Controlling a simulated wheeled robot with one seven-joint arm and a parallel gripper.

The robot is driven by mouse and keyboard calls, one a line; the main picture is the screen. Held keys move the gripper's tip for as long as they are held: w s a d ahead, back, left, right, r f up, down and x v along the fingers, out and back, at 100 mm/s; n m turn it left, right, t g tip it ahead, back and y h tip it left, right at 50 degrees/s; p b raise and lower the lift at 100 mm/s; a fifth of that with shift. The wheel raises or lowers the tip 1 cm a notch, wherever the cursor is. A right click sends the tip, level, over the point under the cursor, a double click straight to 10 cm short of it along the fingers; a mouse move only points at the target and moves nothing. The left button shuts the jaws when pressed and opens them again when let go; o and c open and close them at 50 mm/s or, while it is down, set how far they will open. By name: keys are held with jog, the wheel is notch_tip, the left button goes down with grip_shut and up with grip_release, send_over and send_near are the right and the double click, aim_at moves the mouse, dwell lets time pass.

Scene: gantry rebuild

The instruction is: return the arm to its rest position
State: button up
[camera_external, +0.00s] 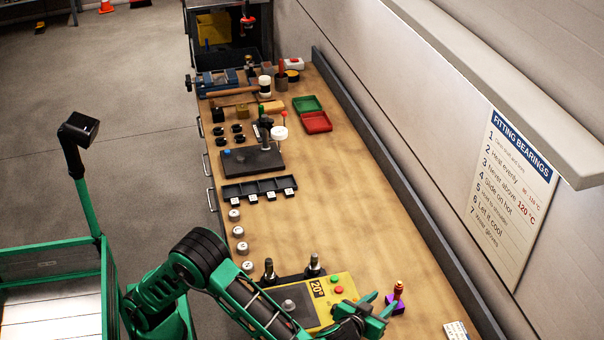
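My green and black arm reaches in from the bottom of the view, over the near end of the workbench (370,205). My gripper (385,300) is low over the bench, at the right end of a yellow device (336,297). Its two green fingers look spread apart, with nothing visible between them. A small purple and orange piece (397,298) stands just beyond the fingertips; I cannot tell whether they touch it. My forearm hides part of the yellow device.
Two dark posts (291,267) stand beside my forearm. Several round bearings (239,232) line the left edge. A black compartment tray (259,189), a dark plate (251,159), and green and red trays (312,114) lie farther back. The bench's middle right is clear beside the wall.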

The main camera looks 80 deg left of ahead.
jog(key=s+d+m+g+h, duration=0.4)
jog(key=s+d+m+h, duration=0.3)
jog(key=d+m+h, duration=0.3)
jog(key=s+d+r+m+g+h, duration=0.1)
jog(key=s+d+r+m, duration=0.15)
jog(key=s, duration=0.35)
jog(key=s+d+r+m+g, duration=0.1)
jog(key=s+d+r+m, duration=0.15)
jog(key=s, duration=0.35)
jog(key=s+a+f+g+y, duration=0.1)
jog(key=s+a+f, duration=0.4)
jog(key=s+a, duration=0.7)
jog(key=s+a+f+g+y, duration=0.1)
jog(key=s+a+f+g, duration=0.2)
jog(key=s+a, duration=0.9)
notch_tip(320, 180, down, 3)
jog(key=shift+s+a+f+n+y, duration=0.2)
jog(key=shift+s+a+n+y, duration=0.15)
jog(key=shift+s, duration=0.75)
